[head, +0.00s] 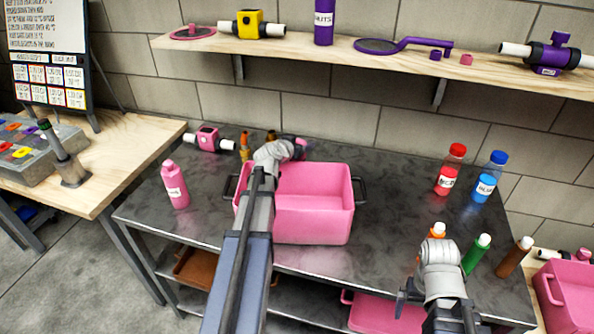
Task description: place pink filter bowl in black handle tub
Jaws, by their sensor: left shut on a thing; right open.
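The black handle tub (318,222) is a pink rectangular tub with black handles on its sides, standing on the dark metal bench. My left gripper (296,150) is at its back rim, mostly hidden behind my own wrist. It is shut on a small pink thing (303,143), seemingly the pink filter bowl, which shows only in part at the tub's far edge. I cannot tell whether it is over the tub or behind it. The visible tub floor is empty. My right gripper (410,287) is open and low at the front right of the bench, partly hidden by its wrist.
A pink bottle (175,185) and a pink valve piece (208,138) stand left of the tub. Red (450,170) and blue (489,177) bottles stand back right; green (476,254) and brown (514,257) ones front right. A wall shelf (330,50) overhangs the back.

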